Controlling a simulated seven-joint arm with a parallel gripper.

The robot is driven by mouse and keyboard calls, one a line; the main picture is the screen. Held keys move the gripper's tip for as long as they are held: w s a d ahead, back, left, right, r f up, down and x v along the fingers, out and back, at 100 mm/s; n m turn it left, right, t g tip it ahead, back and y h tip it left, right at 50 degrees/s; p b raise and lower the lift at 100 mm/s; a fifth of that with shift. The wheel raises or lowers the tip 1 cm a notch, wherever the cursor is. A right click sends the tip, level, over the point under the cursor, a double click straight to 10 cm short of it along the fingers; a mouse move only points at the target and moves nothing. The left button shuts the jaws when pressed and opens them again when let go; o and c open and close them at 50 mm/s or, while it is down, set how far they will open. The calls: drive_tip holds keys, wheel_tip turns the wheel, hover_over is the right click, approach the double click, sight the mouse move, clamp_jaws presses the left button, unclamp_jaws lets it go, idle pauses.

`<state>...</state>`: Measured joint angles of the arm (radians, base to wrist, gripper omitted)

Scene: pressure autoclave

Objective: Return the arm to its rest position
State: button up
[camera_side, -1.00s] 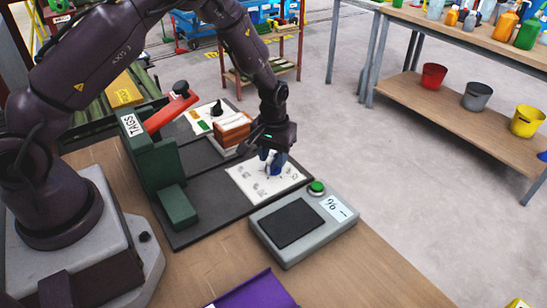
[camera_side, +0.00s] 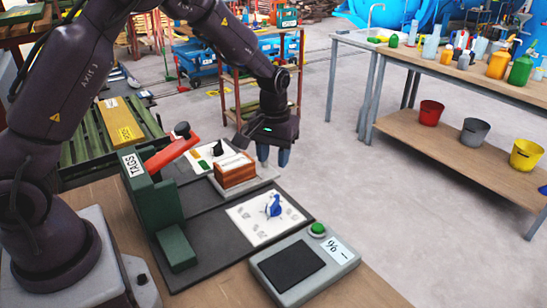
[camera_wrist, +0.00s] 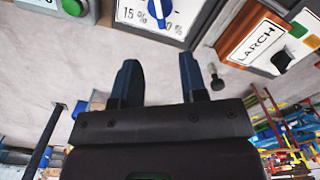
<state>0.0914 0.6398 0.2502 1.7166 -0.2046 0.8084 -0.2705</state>
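My gripper (camera_side: 273,156) hangs above and behind the white dial panel (camera_side: 249,225), right of the wooden block (camera_side: 236,174), in the side view. Its two dark blue fingers are apart with nothing between them; the wrist view shows this gap (camera_wrist: 160,80) clearly. The blue knob (camera_side: 273,206) sits on the dial panel, clear of the fingers. It shows partly at the top edge of the wrist view (camera_wrist: 157,10). My arm is bent, reaching over the bench from the left.
A green press with a red lever (camera_side: 172,152) and a TAGS label stands left of the panel. A grey box (camera_side: 300,278) with a green button (camera_side: 318,229) is in front. Behind right, a bench (camera_side: 460,75) holds bottles, with several buckets on its lower shelf.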

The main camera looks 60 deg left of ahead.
drive_tip(key=s+d+r+m+t, duration=0.2)
drive_tip(key=s+r+m, duration=0.1)
drive_tip(key=s+r, duration=0.6)
drive_tip(key=s+d+r+m+t, duration=0.2)
drive_tip(key=s+r+m+t, duration=0.1)
drive_tip(key=s+r, duration=0.7)
drive_tip(key=s, duration=0.4)
drive_tip(key=shift+s+r+t, duration=0.2)
drive_tip(key=shift+t, duration=0.1)
